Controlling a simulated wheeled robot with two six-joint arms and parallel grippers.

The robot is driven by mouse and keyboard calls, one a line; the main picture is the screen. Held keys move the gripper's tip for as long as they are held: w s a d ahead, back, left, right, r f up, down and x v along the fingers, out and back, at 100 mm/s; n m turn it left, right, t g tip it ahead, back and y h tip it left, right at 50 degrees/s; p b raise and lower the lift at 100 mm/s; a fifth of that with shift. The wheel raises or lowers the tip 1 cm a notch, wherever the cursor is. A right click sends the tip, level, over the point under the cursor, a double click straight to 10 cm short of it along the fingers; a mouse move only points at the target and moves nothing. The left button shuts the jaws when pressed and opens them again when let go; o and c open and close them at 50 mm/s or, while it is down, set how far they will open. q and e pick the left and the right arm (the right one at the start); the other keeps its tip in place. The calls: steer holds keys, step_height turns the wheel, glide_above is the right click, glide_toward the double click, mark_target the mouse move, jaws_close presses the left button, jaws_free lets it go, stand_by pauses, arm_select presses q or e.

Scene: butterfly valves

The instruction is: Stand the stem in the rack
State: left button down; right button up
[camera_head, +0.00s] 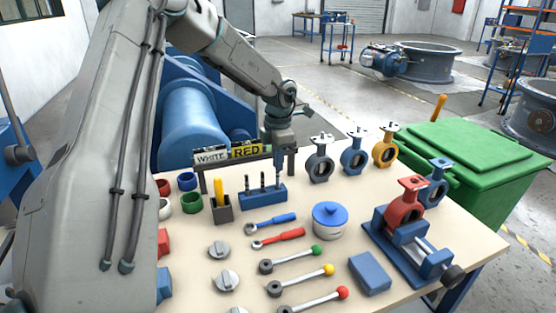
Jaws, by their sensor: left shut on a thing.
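The rack (263,197) is a small blue block in the middle back of the table, with several thin dark stems upright in or over it. My left gripper (281,148) comes down from above, just over the rack's right end. It is shut on a thin upright stem (281,165), which is small and partly hidden by the fingers. I cannot tell whether the stem's lower end is inside the rack or just above it. My right gripper is not in view.
A sign rail with WHITE and RED plates (212,157) stands behind the rack. Butterfly valves (320,160) stand to the right. Wrenches (277,237), levers and a blue-lidded pot (330,220) lie in front.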

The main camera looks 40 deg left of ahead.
arm_select(q)
steer(key=shift+f+b, duration=0.9)
steer(key=shift+f, duration=0.15)
steer(key=c, duration=1.4)
jaws_free()
steer(key=shift+c, duration=0.2)
steer(key=shift+r+p, duration=1.4)
steer(key=shift+r, duration=2.15)
